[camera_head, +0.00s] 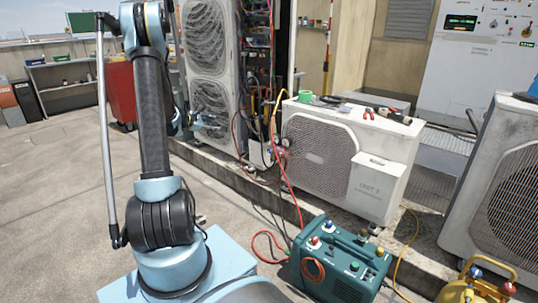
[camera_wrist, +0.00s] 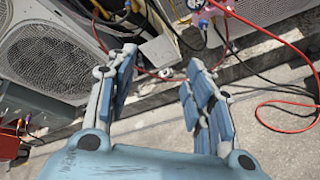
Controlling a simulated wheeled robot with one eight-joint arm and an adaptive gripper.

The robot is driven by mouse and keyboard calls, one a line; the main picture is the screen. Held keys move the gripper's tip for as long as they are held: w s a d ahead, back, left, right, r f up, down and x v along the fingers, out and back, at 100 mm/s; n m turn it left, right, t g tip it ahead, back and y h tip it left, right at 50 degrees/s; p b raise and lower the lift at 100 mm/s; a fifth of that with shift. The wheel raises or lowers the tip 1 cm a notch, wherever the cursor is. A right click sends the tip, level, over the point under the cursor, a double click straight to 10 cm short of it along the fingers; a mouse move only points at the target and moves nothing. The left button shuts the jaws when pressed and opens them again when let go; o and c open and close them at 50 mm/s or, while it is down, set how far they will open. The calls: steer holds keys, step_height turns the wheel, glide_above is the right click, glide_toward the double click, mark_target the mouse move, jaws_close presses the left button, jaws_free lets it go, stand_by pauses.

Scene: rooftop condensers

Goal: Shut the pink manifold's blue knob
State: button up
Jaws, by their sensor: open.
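In the wrist view a small pinkish manifold (camera_wrist: 197,5) is at the top edge, partly cut off, with hoses running from it. A small blue part, which looks like its blue knob (camera_wrist: 203,22), shows at its lower side. In the head view small gauges and hose fittings (camera_head: 279,146) hang by the left end of the low condenser; the knob is too small to tell there. My gripper (camera_wrist: 160,62) is open and empty, its fingers apart and short of the manifold. In the head view it shows only in part beside my arm (camera_head: 197,122).
A low white condenser (camera_head: 325,160) with tools on top stands beside a tall condenser (camera_head: 208,85). A green machine (camera_head: 338,262) and a yellow item with coloured knobs (camera_head: 478,287) are in front. Red hoses (camera_wrist: 275,30) cross the wrist view's right side.

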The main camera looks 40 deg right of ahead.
steer(key=d+f+n+h, duration=0.3)
steer(key=d+f+n, duration=0.1)
steer(key=d+f, duration=0.9)
steer(key=s+d+f+n+h, duration=0.1)
steer(key=s+d+f+n, duration=0.1)
steer(key=f, duration=0.5)
steer(key=s+d+f+n+h, duration=0.1)
steer(key=s+d+f+n, duration=0.2)
steer(key=f, duration=0.4)
steer(key=shift+s+d+f+g, duration=0.25)
steer(key=shift+s+d+g, duration=0.15)
steer(key=shift+s+d, duration=0.5)
